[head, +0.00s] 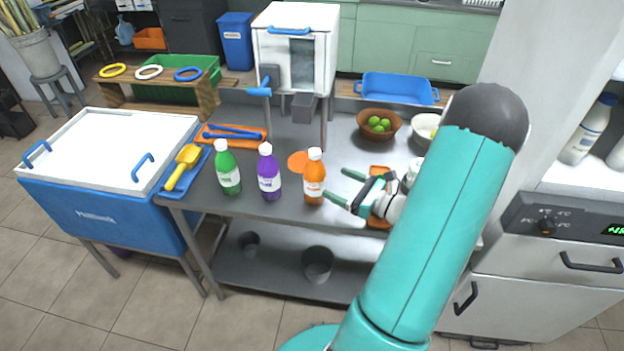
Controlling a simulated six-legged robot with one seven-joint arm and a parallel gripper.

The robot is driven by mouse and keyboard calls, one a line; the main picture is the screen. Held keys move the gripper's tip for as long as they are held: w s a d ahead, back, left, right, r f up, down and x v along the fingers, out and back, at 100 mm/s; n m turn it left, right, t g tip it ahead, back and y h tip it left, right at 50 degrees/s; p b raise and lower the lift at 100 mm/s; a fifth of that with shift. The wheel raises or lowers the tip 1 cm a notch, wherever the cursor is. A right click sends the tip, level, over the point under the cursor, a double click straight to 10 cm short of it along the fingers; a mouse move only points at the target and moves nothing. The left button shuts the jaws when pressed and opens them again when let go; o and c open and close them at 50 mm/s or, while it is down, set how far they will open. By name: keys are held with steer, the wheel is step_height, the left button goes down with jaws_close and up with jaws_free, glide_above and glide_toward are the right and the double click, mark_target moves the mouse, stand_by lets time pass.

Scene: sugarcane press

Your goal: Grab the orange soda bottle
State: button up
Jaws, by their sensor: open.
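The orange soda bottle (314,178) stands upright near the front edge of the metal table (240,205), with a white cap and a pale label. A purple bottle (268,174) and a green bottle (228,170) stand in a row to its left. My gripper (340,186) is open just to the right of the orange bottle, its fingers pointing left toward it. The fingertips look close to the bottle; I cannot tell whether they touch it. Nothing shows between the fingers.
A white press machine (292,62) stands behind the bottles. A wooden bowl of limes (379,125) and a white bowl (423,130) sit behind my gripper. A blue cooler with a white lid (105,205) is at left. An orange disc (298,162) lies behind the bottles.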

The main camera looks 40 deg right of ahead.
mark_target(309, 170)
steer(key=x, duration=1)
steer(key=shift+w+r, duration=0.1)
steer(key=shift+w, duration=0.1)
steer(key=c, duration=1.4)
